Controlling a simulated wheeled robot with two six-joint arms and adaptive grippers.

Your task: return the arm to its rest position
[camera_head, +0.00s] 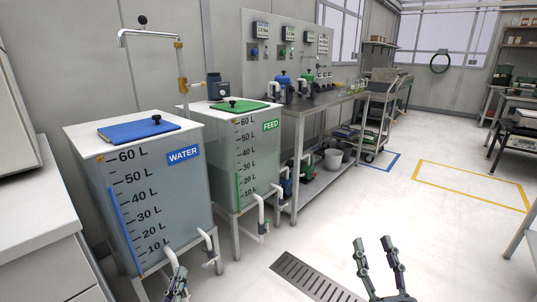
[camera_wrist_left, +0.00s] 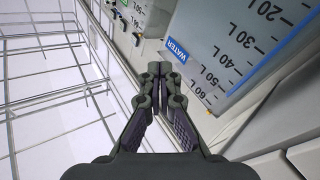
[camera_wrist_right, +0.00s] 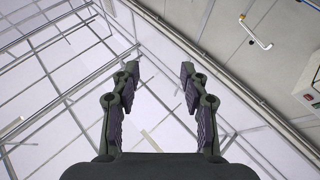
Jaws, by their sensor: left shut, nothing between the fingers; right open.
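My left gripper (camera_head: 177,283) shows at the bottom of the head view, in front of the water tank's lower pipe. In the left wrist view its fingers (camera_wrist_left: 160,72) meet with nothing between them. My right gripper (camera_head: 373,243) stands at the bottom right of the head view, fingers up, over the bare floor. In the right wrist view its fingers (camera_wrist_right: 158,72) are apart with nothing between them. Both grippers are empty and clear of the tanks as far as the views show.
A water tank (camera_head: 185,205) with a blue lid (camera_head: 135,130) and a feed tank (camera_head: 262,165) with a green lid stand left of centre. A white cabinet (camera_head: 40,215) is at the far left. A steel bench (camera_head: 325,101) stands behind. A floor drain (camera_head: 310,280) lies near my right gripper.

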